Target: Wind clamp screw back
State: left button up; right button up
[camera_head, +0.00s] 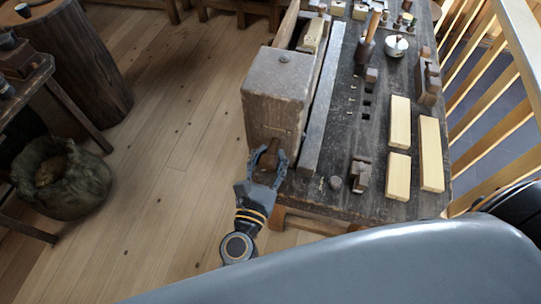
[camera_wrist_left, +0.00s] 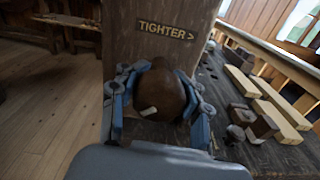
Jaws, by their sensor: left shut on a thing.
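The clamp screw's brown rounded head (camera_wrist_left: 160,92) sticks out of the near end of the vise block (camera_head: 275,92) on the workbench. In the left wrist view the block (camera_wrist_left: 150,50) carries a label (camera_wrist_left: 166,30) reading "TIGHTER >". My left gripper (camera_head: 265,172) is at the front of the block, its fingers on both sides of the screw head. In the left wrist view the gripper (camera_wrist_left: 157,105) is shut on the head, which bears a small white mark (camera_wrist_left: 148,111). The screw's shaft behind the head is hidden there. My right gripper is not in view.
Pale wood blocks (camera_head: 399,122) and a small dark brown block (camera_head: 360,174) lie on the bench (camera_head: 335,150) to the right. A mallet (camera_head: 367,42) and a white cup (camera_head: 396,46) stand farther back. A sack (camera_head: 62,180) sits on the floor at left. Open floor (camera_head: 170,160) lies left of the bench.

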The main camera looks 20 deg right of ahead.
aim_at(266, 169)
pick_arm(q)
jog(key=shift+r+n, duration=0.25)
jog(key=shift+n, duration=1.35)
jog(key=o, duration=1.2)
jog(key=shift+w+f, duration=0.1)
jog(key=shift+f, duration=0.05)
jog(key=shift+a, duration=0.1)
jog(key=shift+v, duration=4)
